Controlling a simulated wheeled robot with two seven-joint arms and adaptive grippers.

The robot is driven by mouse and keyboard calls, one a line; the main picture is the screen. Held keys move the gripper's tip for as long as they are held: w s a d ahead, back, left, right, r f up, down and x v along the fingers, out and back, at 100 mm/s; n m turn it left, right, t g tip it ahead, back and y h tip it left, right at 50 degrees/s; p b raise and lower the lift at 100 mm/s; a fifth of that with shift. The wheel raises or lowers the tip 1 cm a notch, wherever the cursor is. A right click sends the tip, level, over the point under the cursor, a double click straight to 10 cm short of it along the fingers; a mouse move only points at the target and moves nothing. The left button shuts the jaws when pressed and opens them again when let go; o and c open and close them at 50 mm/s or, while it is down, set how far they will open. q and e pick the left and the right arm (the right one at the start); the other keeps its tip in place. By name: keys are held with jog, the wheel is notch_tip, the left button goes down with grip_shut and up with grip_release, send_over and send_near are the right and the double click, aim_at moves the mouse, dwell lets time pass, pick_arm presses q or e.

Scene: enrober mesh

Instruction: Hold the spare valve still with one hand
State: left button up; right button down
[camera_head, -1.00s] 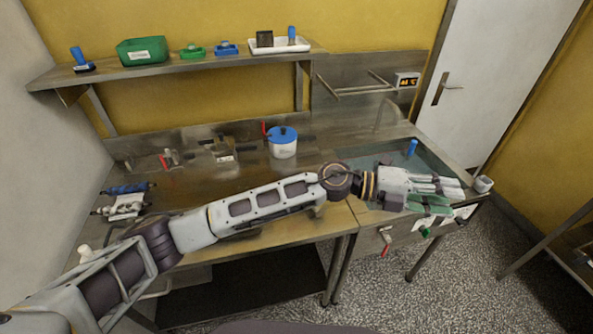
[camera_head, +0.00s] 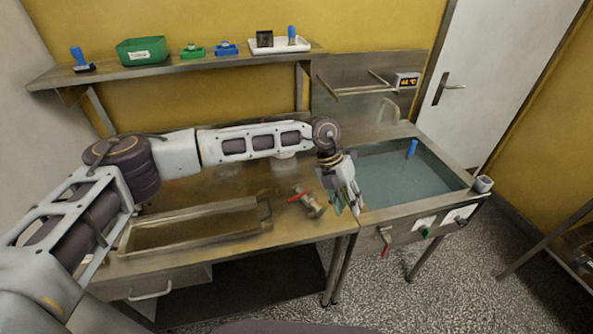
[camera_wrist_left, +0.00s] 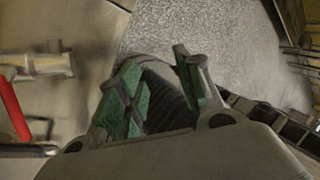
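A metal valve with a red lever (camera_head: 308,203), which I take as the spare valve, lies loose on the steel bench, near its front right. It also shows at the left edge of the left wrist view (camera_wrist_left: 42,65), partly cut off. My left gripper (camera_head: 348,206) points down just right of the valve, apart from it. In the left wrist view its green-padded fingers (camera_wrist_left: 165,85) are spread, with nothing between them. My right gripper is not in view.
A shallow metal tray (camera_head: 190,232) lies left of the valve on the bench. A water-filled sink (camera_head: 395,185) with a blue-handled item is to the right. Another red-levered valve (camera_head: 385,240) is on the sink's front.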

pick_arm(q)
jog(key=w+a+r+t+y, duration=0.1)
jog(key=w+a+y, duration=0.1)
jog(key=w+a, duration=0.2)
jog(key=w+a+r+n+t+y, duration=0.1)
jog(key=w+a+r+y, duration=0.1)
jog(key=a, duration=0.8)
jog(key=w+y, duration=0.1)
jog(key=w, duration=0.1)
jog(key=shift+w+a+r+n+y, duration=0.3)
jog(key=shift+a, duration=0.05)
